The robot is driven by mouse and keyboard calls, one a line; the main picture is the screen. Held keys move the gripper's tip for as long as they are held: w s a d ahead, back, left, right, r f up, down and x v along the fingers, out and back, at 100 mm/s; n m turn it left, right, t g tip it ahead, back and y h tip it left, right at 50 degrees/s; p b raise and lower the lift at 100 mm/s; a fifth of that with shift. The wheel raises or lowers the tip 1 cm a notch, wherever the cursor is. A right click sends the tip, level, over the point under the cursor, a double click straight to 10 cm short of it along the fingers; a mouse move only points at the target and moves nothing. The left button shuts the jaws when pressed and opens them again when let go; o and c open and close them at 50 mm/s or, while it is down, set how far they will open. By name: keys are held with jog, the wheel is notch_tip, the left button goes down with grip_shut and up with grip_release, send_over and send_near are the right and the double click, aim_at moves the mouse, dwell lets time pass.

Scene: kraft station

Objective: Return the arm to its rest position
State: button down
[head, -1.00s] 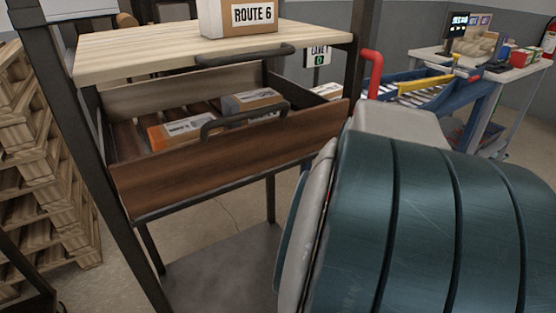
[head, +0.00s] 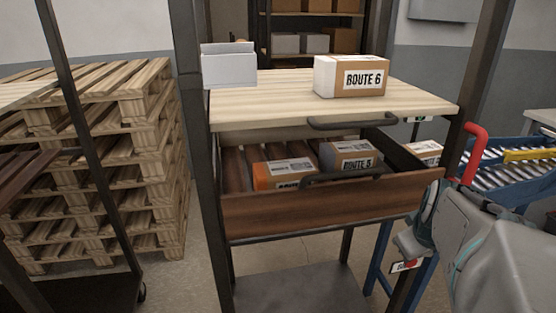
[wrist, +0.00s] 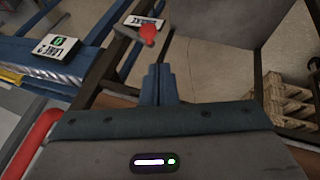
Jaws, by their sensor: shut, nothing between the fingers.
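My gripper (wrist: 160,72) shows in the wrist view with its dark blue fingers together and nothing between them. Beyond the fingertips are a red knob (wrist: 149,31) and a small white label card (wrist: 146,21); I cannot tell how near they are. In the head view my grey and teal arm is at the lower right, in front of the right end of the open wooden drawer (head: 310,208). I cannot make out the fingers clearly there.
The open drawer holds several parcels, including an orange one (head: 283,174). A ROUTE 6 box (head: 350,77) and a white holder (head: 229,66) stand on the wooden top (head: 270,100). A red post (head: 470,160) and blue conveyor (head: 500,170) are right. Pallets (head: 130,150) stand left.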

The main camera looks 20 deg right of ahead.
jog(key=a+r+y+p, duration=0.1)
jog(key=a+r+p, duration=0.3)
jog(key=a+p, duration=0.2)
jog(key=a+r+g+y+p, duration=0.1)
jog(key=a+r+p, duration=0.4)
jog(key=a, duration=0.5)
jog(key=a+r+g+y+p, duration=0.1)
jog(key=a+r+y+p, duration=0.1)
jog(key=a+r+p, duration=0.3)
jog(key=w+a+p, duration=0.1)
jog(key=a+p, duration=0.1)
jog(key=a, duration=0.1)
jog(key=shift+a+m, duration=0.3)
jog(key=shift+a, duration=0.05)
jog(key=shift+s, duration=0.1)
